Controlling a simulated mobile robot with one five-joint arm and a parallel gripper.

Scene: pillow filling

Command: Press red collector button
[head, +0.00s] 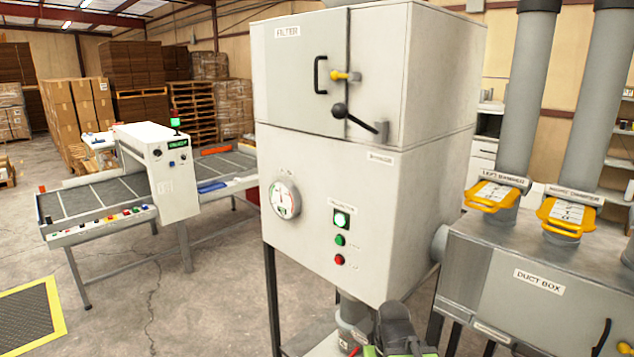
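The red collector button (339,260) is on the front of the pale grey collector cabinet (400,215). A green button (340,240) sits just above it, and a lit green-white lamp (341,219) is above that. The red button is unobstructed, with nothing touching it. A dark part with green edges, which looks like my gripper (398,335), shows at the bottom edge, below and right of the button and apart from it. It is cut off by the frame, and its fingers cannot be made out.
A round gauge (284,199) is left of the buttons. The filter door above has a handle (320,75) and a black-knobbed lever (355,118). The duct box (535,300) with yellow-handled dampers (490,196) stands right. A conveyor machine (158,170) stands left. Floor is open front left.

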